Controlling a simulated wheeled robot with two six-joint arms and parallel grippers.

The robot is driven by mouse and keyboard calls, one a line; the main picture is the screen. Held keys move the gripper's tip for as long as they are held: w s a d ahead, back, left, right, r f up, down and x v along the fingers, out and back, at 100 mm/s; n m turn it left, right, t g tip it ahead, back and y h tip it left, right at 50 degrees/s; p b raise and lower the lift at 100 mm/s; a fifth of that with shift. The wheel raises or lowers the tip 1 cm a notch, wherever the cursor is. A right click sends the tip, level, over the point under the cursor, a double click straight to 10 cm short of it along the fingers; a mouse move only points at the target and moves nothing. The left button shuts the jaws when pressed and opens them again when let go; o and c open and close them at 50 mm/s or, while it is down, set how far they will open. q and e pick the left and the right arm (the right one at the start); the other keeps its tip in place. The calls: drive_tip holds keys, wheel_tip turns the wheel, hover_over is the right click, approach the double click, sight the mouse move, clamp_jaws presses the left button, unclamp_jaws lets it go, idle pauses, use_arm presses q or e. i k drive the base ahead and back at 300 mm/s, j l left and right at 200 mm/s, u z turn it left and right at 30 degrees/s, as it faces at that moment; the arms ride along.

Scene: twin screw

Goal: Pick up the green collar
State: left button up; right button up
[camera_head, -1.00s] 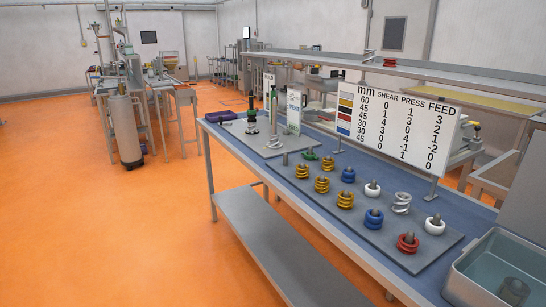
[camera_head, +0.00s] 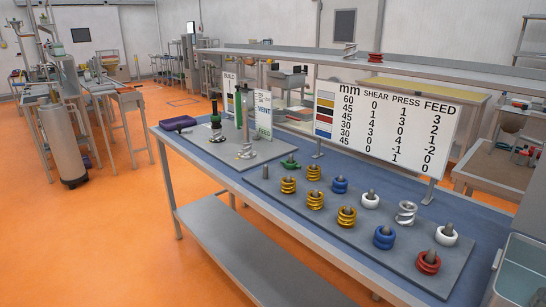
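A small green collar (camera_head: 290,164) sits at the back left of the grey peg board (camera_head: 405,273) on the blue-topped bench. It is small in the picture, and I cannot tell exactly how it sits on its peg. Neither of my grippers is in view.
Yellow, blue, white, red and silver collars or springs stand on the board, near the yellow one (camera_head: 288,185). A chart sign (camera_head: 386,132) stands behind. A purple case (camera_head: 178,123) lies at the bench's left end. A grey bin (camera_head: 522,272) is at the lower right.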

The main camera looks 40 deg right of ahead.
sight(293, 166)
drive_tip(key=i, duration=1.7)
drive_tip(key=i+j+z, duration=0.1)
drive_tip(key=i, duration=1.6)
drive_tip(key=i+z, duration=0.1)
drive_tip(key=z, duration=0.7)
drive_tip(key=i+j+z, duration=0.1)
drive_tip(key=z, duration=0.3)
drive_tip(key=j+z, duration=0.1)
drive_tip(key=z, duration=0.3)
drive_tip(key=i+j, duration=0.05)
